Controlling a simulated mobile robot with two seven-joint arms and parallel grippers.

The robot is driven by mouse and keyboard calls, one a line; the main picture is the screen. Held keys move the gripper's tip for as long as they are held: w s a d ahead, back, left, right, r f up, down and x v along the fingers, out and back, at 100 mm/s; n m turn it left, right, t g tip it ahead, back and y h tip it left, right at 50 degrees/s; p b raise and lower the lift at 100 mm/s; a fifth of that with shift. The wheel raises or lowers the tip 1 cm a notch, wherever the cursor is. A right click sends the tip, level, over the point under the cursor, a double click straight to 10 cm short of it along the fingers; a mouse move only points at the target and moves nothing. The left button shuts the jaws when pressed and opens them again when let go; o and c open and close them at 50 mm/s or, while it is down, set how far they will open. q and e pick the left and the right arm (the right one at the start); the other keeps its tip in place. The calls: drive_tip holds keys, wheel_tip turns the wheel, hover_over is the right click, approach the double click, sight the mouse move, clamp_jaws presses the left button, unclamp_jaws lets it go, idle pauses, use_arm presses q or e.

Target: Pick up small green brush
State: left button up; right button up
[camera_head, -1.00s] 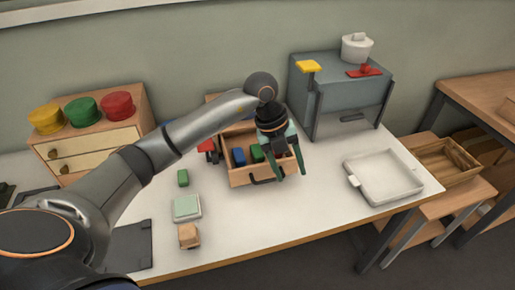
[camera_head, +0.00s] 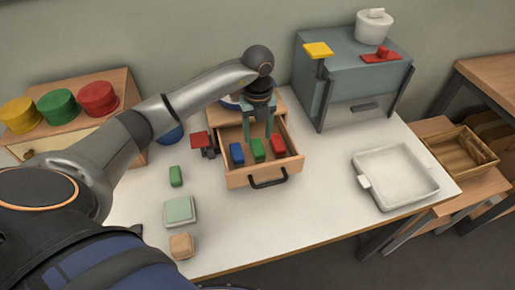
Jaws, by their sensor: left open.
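An open wooden drawer (camera_head: 243,181) holds a blue block-shaped piece (camera_head: 237,154), a green one (camera_head: 257,150) and a red one (camera_head: 278,146), side by side. Another small green block (camera_head: 176,176) lies on the white table left of the drawer. Bristles cannot be made out on either green piece, so I cannot tell which is the small green brush. My left gripper (camera_head: 259,134) points down over the back of the drawer, just behind the green piece. Its two fingers are apart with nothing between them. My right gripper is out of view.
A pale green square block (camera_head: 180,210) and a tan block (camera_head: 181,246) lie on the table's front left. A red item (camera_head: 200,140) stands beside the drawer. A white tray (camera_head: 410,200) is at right, below a grey cabinet (camera_head: 345,80). Table between drawer and tray is clear.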

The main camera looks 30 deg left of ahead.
sight(258, 146)
use_arm(q)
drive_tip(key=shift+w+a+f+p, duration=0.1)
drive_tip(key=shift+f+p, duration=0.25)
drive_tip(key=shift+f, duration=2.75)
clamp_jaws()
